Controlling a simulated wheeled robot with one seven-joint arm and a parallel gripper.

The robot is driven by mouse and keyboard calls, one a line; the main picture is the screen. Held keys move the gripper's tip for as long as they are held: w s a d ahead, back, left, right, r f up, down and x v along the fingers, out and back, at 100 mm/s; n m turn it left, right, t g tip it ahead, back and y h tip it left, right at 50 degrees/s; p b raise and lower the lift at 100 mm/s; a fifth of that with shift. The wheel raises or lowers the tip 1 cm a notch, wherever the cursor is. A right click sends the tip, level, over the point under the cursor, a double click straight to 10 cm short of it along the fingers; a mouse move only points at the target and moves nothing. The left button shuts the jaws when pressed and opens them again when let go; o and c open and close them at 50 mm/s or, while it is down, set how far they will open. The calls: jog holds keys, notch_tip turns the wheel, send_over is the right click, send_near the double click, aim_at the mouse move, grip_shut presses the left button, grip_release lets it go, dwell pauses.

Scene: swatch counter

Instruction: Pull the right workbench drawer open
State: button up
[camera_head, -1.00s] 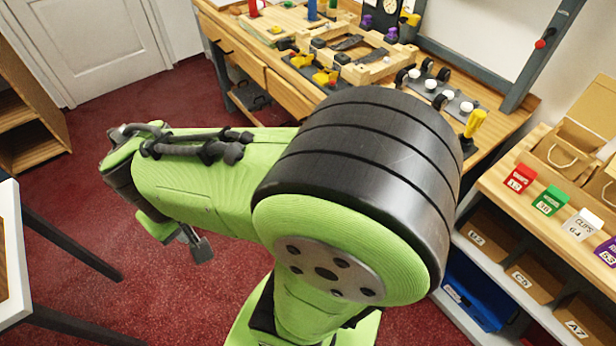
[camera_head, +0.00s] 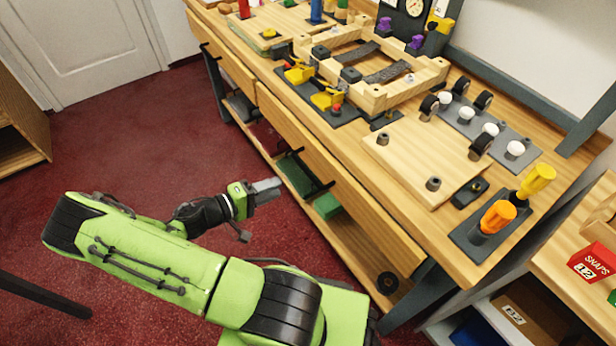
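The workbench (camera_head: 455,258) runs diagonally from the upper left to the lower right, with two wooden drawer fronts under its top. The right workbench drawer (camera_head: 355,190) is the nearer one and looks closed, its front about flush under the top. My gripper (camera_head: 275,187) is in front of this drawer, pointing right toward the handle with a small gap in the picture. Its grey fingers overlap in this view, so their opening cannot be told. I see nothing held in it.
The left drawer (camera_head: 225,62) also looks closed. Below the drawers is a wooden shelf (camera_head: 285,165) with green boxes (camera_head: 328,206) and a black ring (camera_head: 387,283). Red carpet (camera_head: 130,150) is clear on the left.

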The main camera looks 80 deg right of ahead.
aim_at(310, 174)
jog(key=b+x, duration=0.1)
jog(key=x, duration=0.5)
jog(key=b+x, duration=0.1)
jog(key=x, duration=0.5)
jog(key=shift+s+d+f, duration=0.15)
jog(key=shift+s+f, duration=0.05)
jog(key=shift+f, duration=0.1)
grip_shut()
